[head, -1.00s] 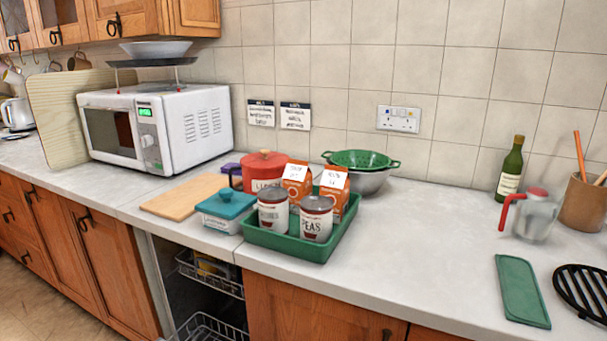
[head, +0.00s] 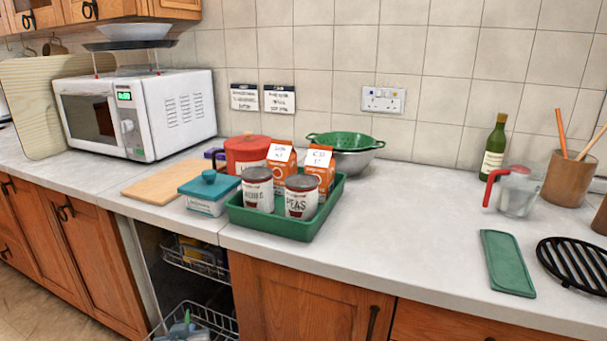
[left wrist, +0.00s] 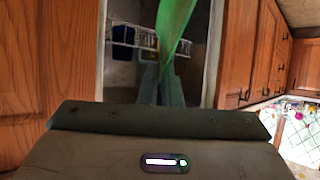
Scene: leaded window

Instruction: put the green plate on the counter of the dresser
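The green plate (left wrist: 177,28) shows nearly edge-on in the left wrist view, rising from between the fingers of my left gripper (left wrist: 163,88). The fingers look closed on its edge. In the head view, grey parts that look like my left gripper (head: 180,329) show low at the bottom edge, in front of the open rack bay under the counter, with a small bit of green at their top. Most of the plate is out of the head view. My right gripper is in neither view. No dresser can be made out.
Wire racks (head: 205,262) stand in the open bay, between wooden cupboard doors (head: 100,255). The worktop (head: 400,225) above holds a green tray (head: 270,225) with jars and cartons, a microwave (head: 180,115), a glass jug (head: 517,193) and a black trivet (head: 572,262).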

